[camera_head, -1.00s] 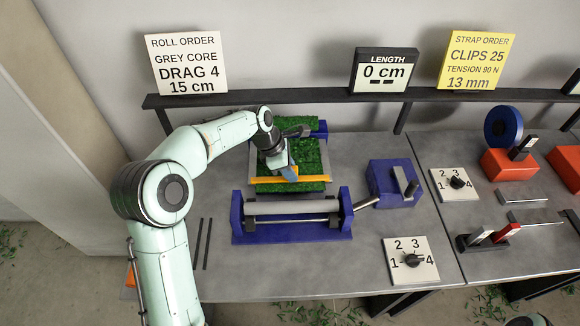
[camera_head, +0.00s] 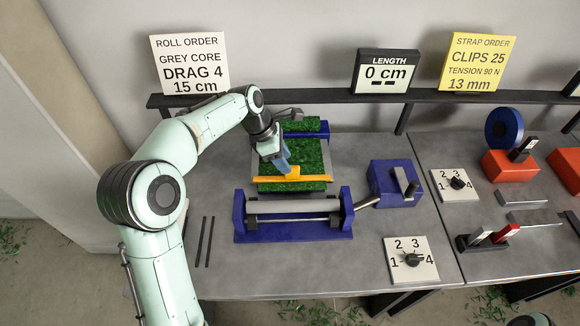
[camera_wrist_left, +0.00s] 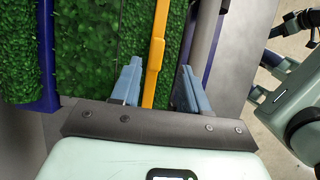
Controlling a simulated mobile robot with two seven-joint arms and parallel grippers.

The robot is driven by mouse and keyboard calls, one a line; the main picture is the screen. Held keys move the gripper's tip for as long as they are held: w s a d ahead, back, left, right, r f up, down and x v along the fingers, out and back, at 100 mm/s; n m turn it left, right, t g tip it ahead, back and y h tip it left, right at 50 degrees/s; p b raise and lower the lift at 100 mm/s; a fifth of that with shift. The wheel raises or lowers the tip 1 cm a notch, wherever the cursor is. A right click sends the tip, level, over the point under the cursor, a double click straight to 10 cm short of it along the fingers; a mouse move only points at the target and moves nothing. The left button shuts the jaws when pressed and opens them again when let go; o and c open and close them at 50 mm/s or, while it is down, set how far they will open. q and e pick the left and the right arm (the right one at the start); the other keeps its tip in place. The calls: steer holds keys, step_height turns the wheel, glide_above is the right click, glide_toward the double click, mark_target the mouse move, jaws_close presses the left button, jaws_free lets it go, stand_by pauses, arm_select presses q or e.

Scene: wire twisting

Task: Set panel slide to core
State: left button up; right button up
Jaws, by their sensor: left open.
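The panel slide, an orange-yellow bar with a raised tab (camera_head: 292,172), lies across the front part of the green turf panel (camera_head: 312,153). In the left wrist view the bar (camera_wrist_left: 155,50) runs between my open fingers, with a gap on both sides. My left gripper (camera_head: 281,163) is open and empty, just behind and left of the tab in the head view; it also shows in the left wrist view (camera_wrist_left: 158,82). The grey core roller (camera_head: 290,206) sits in a blue stand in front of the turf. My right gripper is not in view.
A blue crank box (camera_head: 396,184) stands right of the roller. A dial plate (camera_head: 411,260) lies at the front right. Two dark rods (camera_head: 205,242) lie left of the stand. A dark shelf (camera_head: 340,97) with signs, one reading "DRAG 4, 15 cm" (camera_head: 190,65), runs along the back.

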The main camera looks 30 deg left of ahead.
arm_select(q)
steer(key=v, duration=0.7)
steer(key=shift+p, duration=0.45)
steer(key=shift+s, duration=0.1)
